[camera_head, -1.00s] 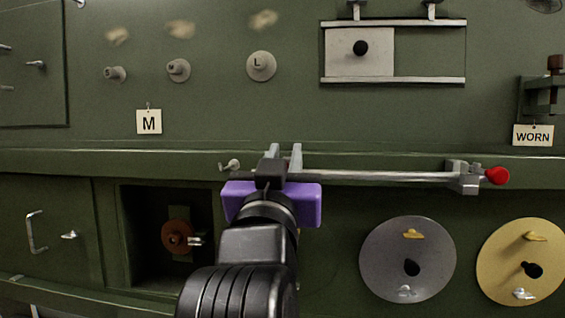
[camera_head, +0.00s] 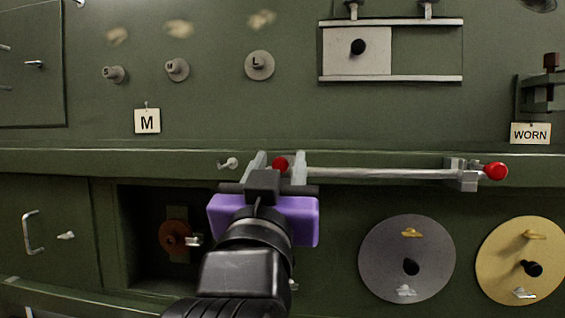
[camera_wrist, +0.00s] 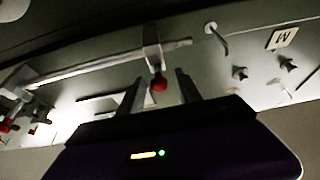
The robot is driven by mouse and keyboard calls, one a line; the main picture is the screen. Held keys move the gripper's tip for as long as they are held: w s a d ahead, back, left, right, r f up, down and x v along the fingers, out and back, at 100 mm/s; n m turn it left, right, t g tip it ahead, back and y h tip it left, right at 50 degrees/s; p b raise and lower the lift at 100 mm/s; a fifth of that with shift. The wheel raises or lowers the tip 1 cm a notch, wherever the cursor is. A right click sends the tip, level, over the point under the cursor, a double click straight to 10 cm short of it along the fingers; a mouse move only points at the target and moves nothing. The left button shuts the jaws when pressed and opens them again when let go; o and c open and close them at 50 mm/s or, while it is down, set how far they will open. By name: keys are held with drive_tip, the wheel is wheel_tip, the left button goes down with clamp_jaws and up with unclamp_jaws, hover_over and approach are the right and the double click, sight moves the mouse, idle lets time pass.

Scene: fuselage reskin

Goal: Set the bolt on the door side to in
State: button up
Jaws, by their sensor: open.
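A pale horizontal rod (camera_head: 380,174) runs along the ledge, with a red knob (camera_head: 281,163) at its left and another red knob (camera_head: 496,171) beyond a bracket (camera_head: 463,175) at its right. Which end is the door side, I cannot tell. My gripper (camera_head: 279,156) is open, one finger on each side of the left red knob. In the wrist view the red knob (camera_wrist: 159,84) shows between the fingertips, below a pale bracket (camera_wrist: 152,45). Contact with the knob cannot be told. My gripper hides part of the rod's left end.
A small pin (camera_head: 228,163) stands on the ledge just left of my gripper. Below are an open recess (camera_head: 140,262) with a brown wheel, a grey disc (camera_head: 378,262) and a yellow disc (camera_head: 500,285). A sliding panel (camera_head: 345,66) and tags marked M and WORN are above.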

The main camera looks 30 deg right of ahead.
sight(279, 167)
drive_tip(key=v, duration=0.4)
drive_tip(key=shift+b, duration=0.4)
